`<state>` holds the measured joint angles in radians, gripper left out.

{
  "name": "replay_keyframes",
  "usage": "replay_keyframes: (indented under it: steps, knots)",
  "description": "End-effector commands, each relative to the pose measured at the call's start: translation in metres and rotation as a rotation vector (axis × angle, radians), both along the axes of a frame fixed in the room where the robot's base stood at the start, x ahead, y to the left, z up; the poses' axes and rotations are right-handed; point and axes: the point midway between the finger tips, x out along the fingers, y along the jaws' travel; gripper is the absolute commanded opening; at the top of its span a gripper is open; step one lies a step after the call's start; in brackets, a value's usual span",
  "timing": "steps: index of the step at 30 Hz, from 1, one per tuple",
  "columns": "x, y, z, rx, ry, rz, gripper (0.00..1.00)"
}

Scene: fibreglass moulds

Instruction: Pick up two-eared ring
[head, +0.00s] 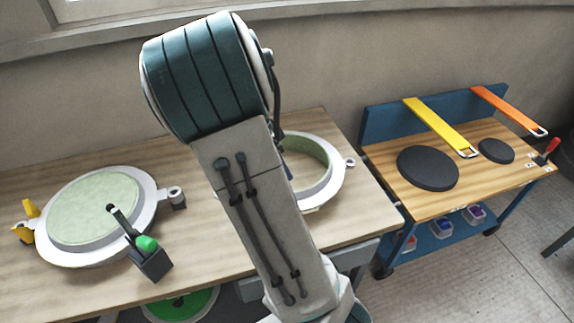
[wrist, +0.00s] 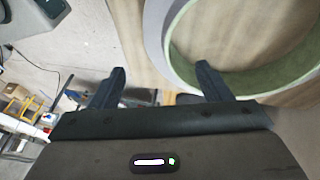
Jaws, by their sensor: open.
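The two-eared ring (head: 325,180) is a pale white ring with a green inner face, lying on the wooden table behind my arm. One ear shows at its right; its left part is hidden by my arm. In the wrist view the ring (wrist: 154,40) fills the upper right, cut off by the frame. My gripper (wrist: 161,78) is open and empty. Its right finger overlaps the ring's near edge in the picture; its left finger shows against the floor. I cannot tell whether it touches the ring. In the head view my arm hides the gripper.
A round mould (head: 95,208) with a pale green top lies on the table (head: 230,160) at left, with yellow and grey clamps. A dark holder (head: 151,264) with a green-tipped tool stands before it. A cart (head: 430,203) at right bears dark discs and yellow and orange straps.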

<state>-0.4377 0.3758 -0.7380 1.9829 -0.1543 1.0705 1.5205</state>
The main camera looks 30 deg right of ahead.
Motion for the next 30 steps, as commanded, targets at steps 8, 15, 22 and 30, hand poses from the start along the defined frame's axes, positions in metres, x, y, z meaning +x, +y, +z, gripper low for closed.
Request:
replay_keyframes:
  steps: [8, 15, 22, 30]
  knots:
    - [-0.009, -0.016, -0.03, -0.032, 0.002, -0.043, 0.71]
    - [-0.021, -0.029, -0.068, -0.03, 0.001, -0.04, 0.71]
    - [-0.027, -0.035, -0.081, -0.028, -0.001, -0.039, 0.71]
    - [-0.043, -0.05, -0.114, -0.029, 0.001, -0.039, 0.71]
